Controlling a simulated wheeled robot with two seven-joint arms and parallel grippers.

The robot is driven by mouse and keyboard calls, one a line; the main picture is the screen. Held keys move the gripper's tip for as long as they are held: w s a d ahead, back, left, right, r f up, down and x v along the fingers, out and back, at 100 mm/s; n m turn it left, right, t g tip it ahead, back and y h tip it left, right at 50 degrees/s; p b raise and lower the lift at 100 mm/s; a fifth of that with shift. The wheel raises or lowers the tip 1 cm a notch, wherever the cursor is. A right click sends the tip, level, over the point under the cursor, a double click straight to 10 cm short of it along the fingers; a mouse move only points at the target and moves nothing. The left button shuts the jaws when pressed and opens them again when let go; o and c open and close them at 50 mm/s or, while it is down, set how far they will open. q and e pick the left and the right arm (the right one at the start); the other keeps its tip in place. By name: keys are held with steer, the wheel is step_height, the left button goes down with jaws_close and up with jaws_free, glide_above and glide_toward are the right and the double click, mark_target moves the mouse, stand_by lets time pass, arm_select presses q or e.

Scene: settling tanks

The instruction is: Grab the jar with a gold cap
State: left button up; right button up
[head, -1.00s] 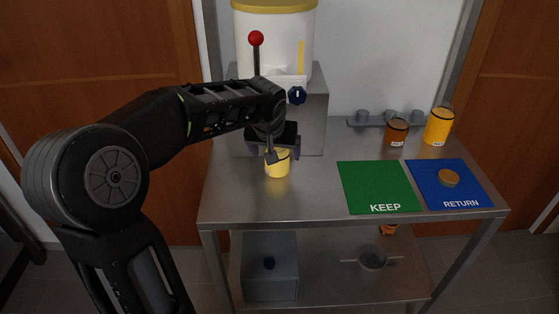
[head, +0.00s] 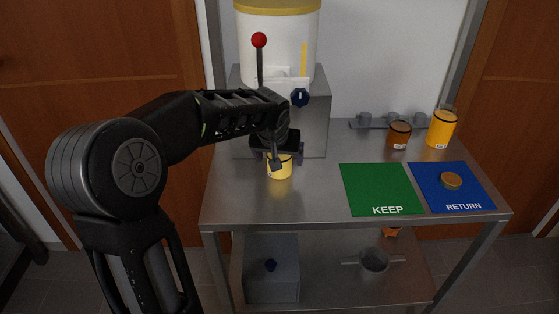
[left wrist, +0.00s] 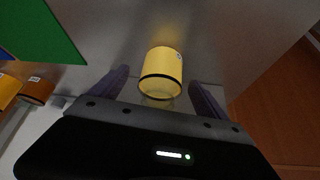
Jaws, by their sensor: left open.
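A pale yellow jar (head: 279,171) stands upright on the steel table below the dispenser. In the left wrist view the yellow jar (left wrist: 160,65) has a dark band and a clear end; I see no gold cap on it. My left gripper (head: 284,159) is open at this jar. In the left wrist view the open fingers of my left gripper (left wrist: 158,82) lie on either side of the jar's clear end, with gaps. A flat, round gold-brown piece (head: 451,180) lies on the blue RETURN mat (head: 470,202); I cannot tell whether it is a loose cap. My right gripper is out of view.
A brown jar (head: 398,135) and an orange jar (head: 441,129) stand at the back right, near a grey rack (head: 375,124). The green KEEP mat (head: 380,185) is bare. The dispenser (head: 315,120), with a red-knobbed lever (head: 259,41), rises behind my gripper.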

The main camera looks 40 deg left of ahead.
arm_select(q)
steer(key=p+x, duration=0.1)
steer(key=x, duration=0.4)
steer(key=shift+a, duration=0.2)
steer(key=shift+c, duration=0.6)
steer(key=c, duration=1.7)
steer(key=shift+o, duration=0.2)
steer(key=shift+r, duration=0.2)
steer(key=shift+s+d+r+b, duration=0.1)
steer(key=shift+s+r+b, duration=0.05)
steer(key=shift+b, duration=0.2)
steer(key=r, duration=0.6)
steer(key=shift+s+d+r+b, duration=0.15)
steer(key=shift+s+d+b, duration=0.15)
steer(key=s+d+b, duration=0.4)
steer(key=s+d, duration=0.7)
steer(key=s, duration=0.4)
steer(key=shift+d, duration=0.2)
